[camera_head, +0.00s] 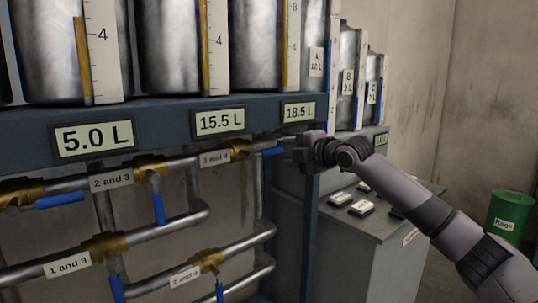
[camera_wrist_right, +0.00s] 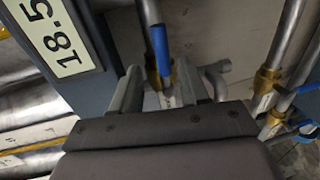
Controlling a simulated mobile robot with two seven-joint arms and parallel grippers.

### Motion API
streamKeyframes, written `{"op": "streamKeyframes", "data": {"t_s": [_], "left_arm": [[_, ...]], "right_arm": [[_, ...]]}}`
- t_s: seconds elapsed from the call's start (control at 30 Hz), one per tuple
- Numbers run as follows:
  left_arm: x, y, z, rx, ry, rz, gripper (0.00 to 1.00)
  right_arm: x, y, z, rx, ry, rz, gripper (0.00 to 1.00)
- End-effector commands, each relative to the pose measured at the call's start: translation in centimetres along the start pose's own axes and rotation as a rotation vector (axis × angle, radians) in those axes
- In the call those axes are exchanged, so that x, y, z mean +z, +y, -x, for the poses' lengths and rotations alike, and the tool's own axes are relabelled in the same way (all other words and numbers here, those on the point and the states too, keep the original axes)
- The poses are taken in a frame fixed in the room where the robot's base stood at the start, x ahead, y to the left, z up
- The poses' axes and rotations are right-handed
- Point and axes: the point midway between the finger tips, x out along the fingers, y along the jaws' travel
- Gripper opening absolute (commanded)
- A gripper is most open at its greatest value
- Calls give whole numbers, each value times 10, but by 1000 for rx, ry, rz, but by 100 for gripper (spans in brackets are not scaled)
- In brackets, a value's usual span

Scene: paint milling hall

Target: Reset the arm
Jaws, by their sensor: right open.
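My right arm (camera_head: 405,197) reaches in from the lower right across the grey cabinet. My right gripper (camera_head: 292,146) is at the pipes just below the 18.5 L label. In the right wrist view my right gripper (camera_wrist_right: 172,88) is open, its two fingers apart. A blue valve handle (camera_wrist_right: 159,50) and a brass fitting show between and beyond the fingers; contact cannot be told. My left gripper is not in view.
A blue frame (camera_head: 25,126) carries metal tanks (camera_head: 165,45) with gauges. Pipes with brass valves and blue handles (camera_head: 158,208) run below it. A grey cabinet with buttons (camera_head: 362,207) stands under my arm. A green rags bin (camera_head: 508,215) stands at the right.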

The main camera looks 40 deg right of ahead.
Motion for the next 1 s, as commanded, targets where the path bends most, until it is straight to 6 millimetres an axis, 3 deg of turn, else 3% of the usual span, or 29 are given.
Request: {"op": "streamKeyframes", "data": {"t_s": [0.23,0.37,0.5,0.67,0.87,1.0], "left_arm": [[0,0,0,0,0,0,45],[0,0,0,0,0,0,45],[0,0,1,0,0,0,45],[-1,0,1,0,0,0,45],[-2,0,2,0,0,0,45],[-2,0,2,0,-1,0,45]], "right_arm": [[-2,-2,-1,-2,2,-2,45],[-18,-28,-11,-29,24,-38,45],[-58,-92,-28,-89,70,-141,45],[-111,-178,-32,-164,114,-310,45],[-170,-276,-12,-253,135,-546,45],[-206,-337,16,-312,121,-724,45]]}}
